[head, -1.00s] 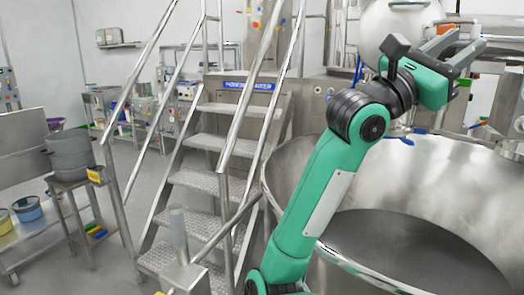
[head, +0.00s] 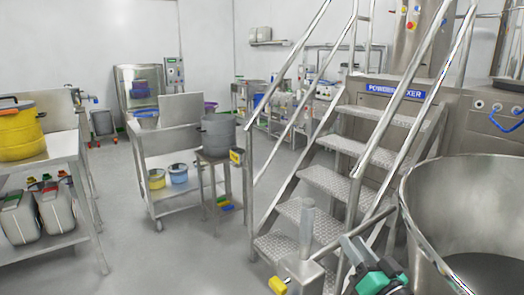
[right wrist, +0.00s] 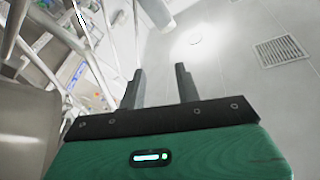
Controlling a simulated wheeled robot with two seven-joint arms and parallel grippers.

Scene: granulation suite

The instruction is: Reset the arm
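My right gripper (right wrist: 159,75) shows in the right wrist view with its two dark fingers apart and nothing between them. My left gripper is not in view.
Metal steps (head: 340,187) with handrails stand right of centre, beside a large steel bowl (head: 425,190). A trolley (head: 178,150) and a stool with a grey pot (head: 218,136) stand left. A yellow tub (head: 18,136) sits on a table. Floor between is clear.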

